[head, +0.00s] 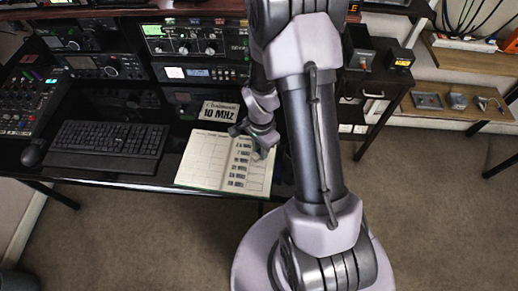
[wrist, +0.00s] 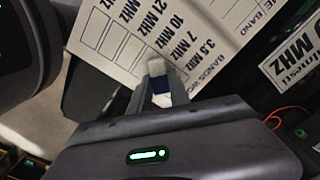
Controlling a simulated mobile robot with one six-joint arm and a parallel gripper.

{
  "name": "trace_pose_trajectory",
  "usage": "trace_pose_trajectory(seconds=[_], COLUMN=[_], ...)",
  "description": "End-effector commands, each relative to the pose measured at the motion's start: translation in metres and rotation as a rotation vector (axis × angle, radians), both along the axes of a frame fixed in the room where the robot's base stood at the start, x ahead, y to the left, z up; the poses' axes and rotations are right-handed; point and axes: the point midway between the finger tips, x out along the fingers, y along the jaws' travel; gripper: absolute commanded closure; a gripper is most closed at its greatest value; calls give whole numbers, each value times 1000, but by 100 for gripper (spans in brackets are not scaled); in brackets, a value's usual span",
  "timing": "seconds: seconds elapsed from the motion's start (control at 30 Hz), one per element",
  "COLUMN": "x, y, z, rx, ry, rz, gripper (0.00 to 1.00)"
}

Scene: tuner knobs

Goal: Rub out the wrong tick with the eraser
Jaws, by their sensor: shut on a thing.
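The open log book (head: 205,160) lies on the black desk, with a list of bands in MHz on its right page. That page also shows in the wrist view (wrist: 215,35), with a row of boxes beside the bands. My gripper (head: 258,150) is over the upper right page. In the wrist view my gripper (wrist: 161,90) is shut on a small eraser (wrist: 157,69), white with a blue band, its white end toward the page. I cannot tell whether it touches the paper. No tick is clear; the eraser and fingers hide part of the page.
A 10 MHz card (head: 222,111) stands just behind the book. A keyboard (head: 108,146) and mouse (head: 32,152) are to the left. Radio units (head: 195,40) line the back of the desk. My own arm hides the desk's right part.

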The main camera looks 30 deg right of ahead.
Motion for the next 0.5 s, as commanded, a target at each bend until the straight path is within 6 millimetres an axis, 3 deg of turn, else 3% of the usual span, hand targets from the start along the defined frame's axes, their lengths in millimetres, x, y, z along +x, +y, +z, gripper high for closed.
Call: trace_pose_trajectory(seconds=[0.2,0.5], x=[-8,11], y=[-14,5], z=[-1,-2], rx=[-1,0], ry=[-1,0], rz=[-1,2], gripper=[100,100])
